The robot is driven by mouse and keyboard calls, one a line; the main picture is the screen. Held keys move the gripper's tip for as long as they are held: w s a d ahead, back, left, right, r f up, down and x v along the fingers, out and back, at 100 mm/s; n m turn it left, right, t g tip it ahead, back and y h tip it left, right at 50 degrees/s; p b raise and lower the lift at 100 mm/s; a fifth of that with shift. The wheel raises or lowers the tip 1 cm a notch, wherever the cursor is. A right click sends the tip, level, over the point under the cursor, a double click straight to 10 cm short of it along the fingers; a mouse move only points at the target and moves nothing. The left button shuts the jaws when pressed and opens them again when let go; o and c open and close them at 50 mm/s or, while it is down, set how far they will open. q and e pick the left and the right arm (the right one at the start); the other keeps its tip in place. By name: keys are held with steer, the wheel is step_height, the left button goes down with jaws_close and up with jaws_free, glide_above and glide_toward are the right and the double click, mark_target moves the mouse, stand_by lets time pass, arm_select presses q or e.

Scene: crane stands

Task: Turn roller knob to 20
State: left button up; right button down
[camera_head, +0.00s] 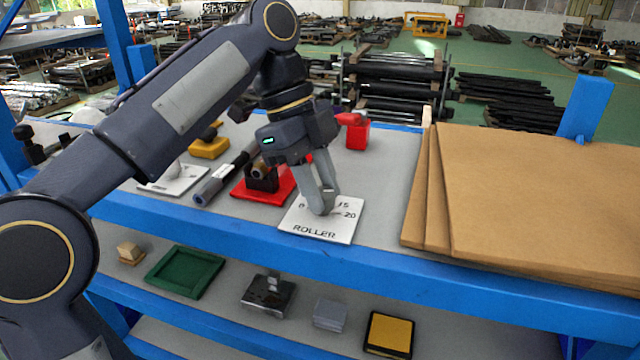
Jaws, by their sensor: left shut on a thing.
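The white roller plate (315,233) lies on the grey top shelf near its front blue edge. It reads ROLLER, and the marks 15 and 20 show on its right side; another mark shows at its upper left. My left gripper (322,208) reaches down over the plate's middle with its fingers shut on the roller knob. The knob is mostly hidden by the fingers, so its pointer angle is hard to read. My right gripper is out of view.
A red tray (268,193) with a dark block stands left of the plate, beside a grey cylinder (214,184). A second white plate (168,187) is further left. A red block (357,136) stands behind. Leaning cardboard sheets (540,200) fill the right. A blue rail (240,228) runs in front.

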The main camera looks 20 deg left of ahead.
arm_select(q)
steer(key=shift+m+g, duration=0.4)
steer(key=shift+m, duration=0.7)
steer(key=shift+y, duration=0.3)
steer(key=o, duration=1)
steer(key=shift+c, duration=0.2)
